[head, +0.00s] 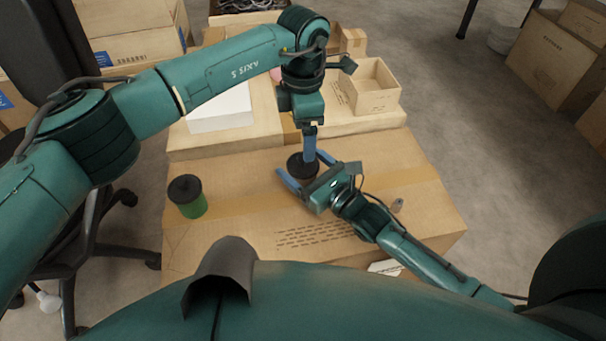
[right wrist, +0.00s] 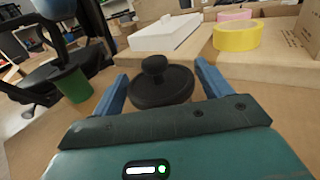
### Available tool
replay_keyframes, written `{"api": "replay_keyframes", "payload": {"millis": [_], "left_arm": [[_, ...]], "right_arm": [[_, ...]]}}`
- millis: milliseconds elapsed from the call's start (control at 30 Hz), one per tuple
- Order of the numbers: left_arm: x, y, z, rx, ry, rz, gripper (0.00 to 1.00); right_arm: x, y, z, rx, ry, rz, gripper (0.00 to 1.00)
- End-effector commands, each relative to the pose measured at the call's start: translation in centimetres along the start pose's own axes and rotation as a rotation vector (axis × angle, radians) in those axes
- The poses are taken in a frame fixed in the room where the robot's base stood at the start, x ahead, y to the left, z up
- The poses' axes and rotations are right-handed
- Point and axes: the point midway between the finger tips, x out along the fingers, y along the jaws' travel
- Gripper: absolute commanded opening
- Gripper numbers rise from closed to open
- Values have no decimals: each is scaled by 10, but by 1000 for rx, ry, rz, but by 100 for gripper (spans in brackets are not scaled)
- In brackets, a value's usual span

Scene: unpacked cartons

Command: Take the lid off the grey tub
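A dark round lid (head: 299,168) with a knob shows on the large carton in the head view; it also shows in the right wrist view (right wrist: 161,86). The tub body under it is hidden, so I cannot tell its colour. My right gripper (head: 303,170) is open, with its blue fingers on either side of the lid; I cannot tell whether they touch. My left gripper (head: 310,146) points down from above near the lid's far side. Its fingers show edge-on and their opening is unclear. It is not seen on the knob in the right wrist view.
A green tub (head: 192,207) with a dark lid stands at the carton's left. A white box (head: 220,108), an open cardboard box (head: 372,88) and a yellow roll (right wrist: 238,36) are behind. The carton top (head: 235,225) is clear in front.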

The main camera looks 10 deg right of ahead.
Motion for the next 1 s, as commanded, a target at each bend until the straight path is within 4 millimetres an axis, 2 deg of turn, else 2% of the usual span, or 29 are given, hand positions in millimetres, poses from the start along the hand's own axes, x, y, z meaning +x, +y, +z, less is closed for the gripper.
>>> {"api": "replay_keyframes", "payload": {"millis": [67,633,667,933,1000], "left_arm": [[0,0,0,0,0,0,84],[0,0,0,0,0,0,84],[0,0,0,0,0,0,84],[0,0,0,0,0,0,84],[0,0,0,0,0,0,84]], "right_arm": [[0,0,0,0,0,0,71],[0,0,0,0,0,0,24],[0,0,0,0,0,0,68],[0,0,0,0,0,0,90],[0,0,0,0,0,0,91]]}}
